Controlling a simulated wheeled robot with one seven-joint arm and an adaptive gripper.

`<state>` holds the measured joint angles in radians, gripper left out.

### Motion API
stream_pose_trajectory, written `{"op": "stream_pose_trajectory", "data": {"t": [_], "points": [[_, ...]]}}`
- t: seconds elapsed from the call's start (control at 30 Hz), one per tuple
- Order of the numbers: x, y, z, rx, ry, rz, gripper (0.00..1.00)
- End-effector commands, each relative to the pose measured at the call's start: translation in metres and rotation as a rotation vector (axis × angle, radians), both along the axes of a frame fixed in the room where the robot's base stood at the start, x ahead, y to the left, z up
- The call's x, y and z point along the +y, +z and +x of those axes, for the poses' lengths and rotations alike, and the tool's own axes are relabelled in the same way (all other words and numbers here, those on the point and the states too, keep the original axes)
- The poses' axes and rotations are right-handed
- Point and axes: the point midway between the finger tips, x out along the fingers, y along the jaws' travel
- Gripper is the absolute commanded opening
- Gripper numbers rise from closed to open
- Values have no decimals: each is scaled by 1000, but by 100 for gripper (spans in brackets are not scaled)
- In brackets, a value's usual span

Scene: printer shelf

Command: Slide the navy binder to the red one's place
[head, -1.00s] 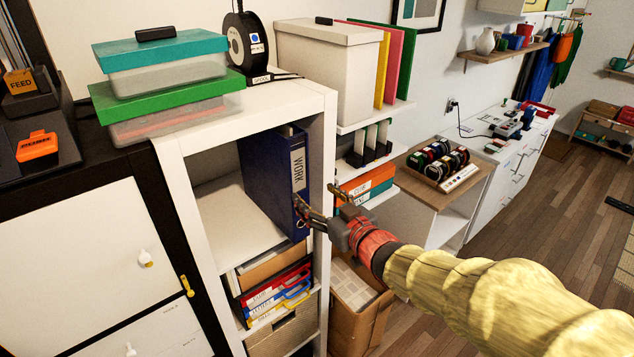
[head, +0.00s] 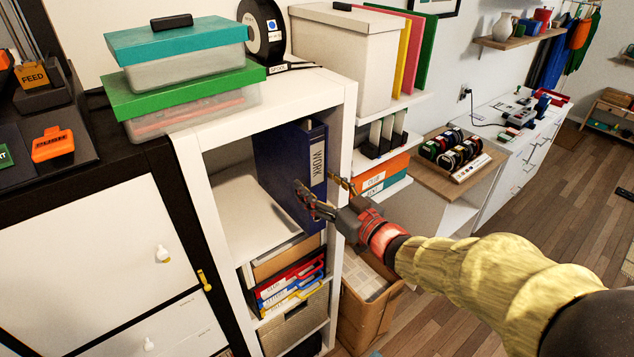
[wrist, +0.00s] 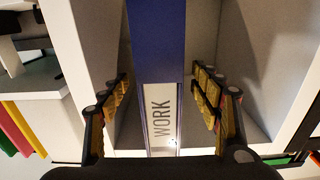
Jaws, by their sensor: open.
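The navy binder (head: 290,170) with a white WORK label stands upright in the upper compartment of the white shelf (head: 349,115), near its right wall. My gripper (head: 318,192) is at the binder's spine, with one finger on each side. In the wrist view the binder (wrist: 157,45) runs between the two open fingers of my gripper (wrist: 161,78), with visible gaps on both sides. No red binder shows in this compartment.
The compartment floor (head: 240,215) left of the binder is bare. Folders with red, blue and yellow edges (head: 285,285) fill the compartment below. Lidded boxes (head: 185,90) sit on top. A cardboard box (head: 370,310) stands on the floor at right.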

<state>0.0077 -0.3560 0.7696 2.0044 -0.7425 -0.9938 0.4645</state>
Motion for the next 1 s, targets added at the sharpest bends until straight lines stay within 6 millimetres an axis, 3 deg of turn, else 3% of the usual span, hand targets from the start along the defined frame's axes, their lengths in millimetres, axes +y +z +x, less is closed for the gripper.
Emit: {"op": "stream_pose_trajectory", "data": {"t": [0.27, 0.7, 1.0], "points": [[3, 0, 4, 0, 0, 0, 64], [36, -1, 53, 0, 1, 0, 64], [44, 0, 65, 0, -1, 0, 64]]}}
